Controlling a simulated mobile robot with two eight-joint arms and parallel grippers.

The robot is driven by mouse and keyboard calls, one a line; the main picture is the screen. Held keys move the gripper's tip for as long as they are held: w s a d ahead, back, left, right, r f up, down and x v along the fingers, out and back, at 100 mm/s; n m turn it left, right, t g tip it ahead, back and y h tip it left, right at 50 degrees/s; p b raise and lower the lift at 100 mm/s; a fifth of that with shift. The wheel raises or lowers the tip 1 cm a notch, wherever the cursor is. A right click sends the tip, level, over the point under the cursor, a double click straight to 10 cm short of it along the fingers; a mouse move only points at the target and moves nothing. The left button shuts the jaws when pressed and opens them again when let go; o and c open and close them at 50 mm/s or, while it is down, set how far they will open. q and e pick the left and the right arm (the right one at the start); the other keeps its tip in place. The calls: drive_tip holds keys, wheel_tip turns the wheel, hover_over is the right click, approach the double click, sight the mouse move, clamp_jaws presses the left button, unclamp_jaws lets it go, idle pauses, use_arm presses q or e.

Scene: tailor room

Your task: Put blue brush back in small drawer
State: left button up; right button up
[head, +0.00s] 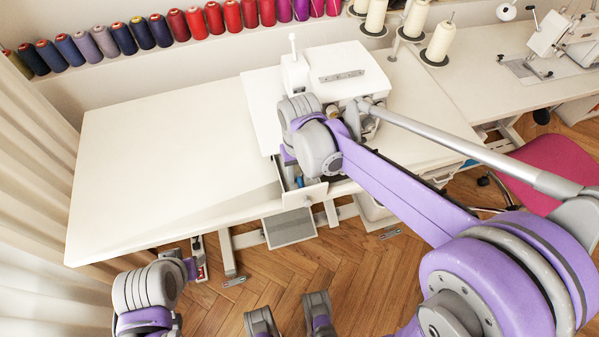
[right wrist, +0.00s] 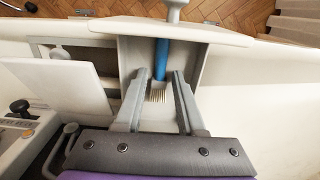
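The blue brush (right wrist: 161,60) lies in the open small drawer (right wrist: 213,62), its blue handle toward the drawer front and its pale bristles toward my wrist. My right gripper (right wrist: 158,76) is open, with one finger on each side of the brush and a gap to the bristles. In the head view the drawer (head: 309,194) is pulled out under the table's front edge. A bit of the blue brush (head: 299,182) shows there, while my right wrist hides most of the gripper.
A white sewing machine (head: 345,75) stands on the table behind my right wrist. The table's left half (head: 150,150) is bare. Thread spools (head: 233,16) line the back shelf. A pink chair (head: 550,172) stands at the right. The drawer front has a knob (right wrist: 175,8).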

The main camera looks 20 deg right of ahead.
drive_tip(key=shift+o, duration=0.8)
wheel_tip(320, 180, up, 11)
drive_tip(key=p, duration=0.1)
drive_tip(key=shift+f, duration=0.1)
drive_tip(key=s+d+f+t+p, duration=0.1)
drive_tip(key=s+d+t+p, duration=0.1)
drive_tip(key=s, duration=0.5)
drive_tip(key=s+d+f+t+p, duration=0.1)
drive_tip(key=s+d+t+p, duration=0.2)
drive_tip(key=s, duration=0.3)
drive_tip(key=shift+s+d+p, duration=0.35)
drive_tip(key=shift+d+p, duration=0.35)
drive_tip(key=shift+d, duration=0.1)
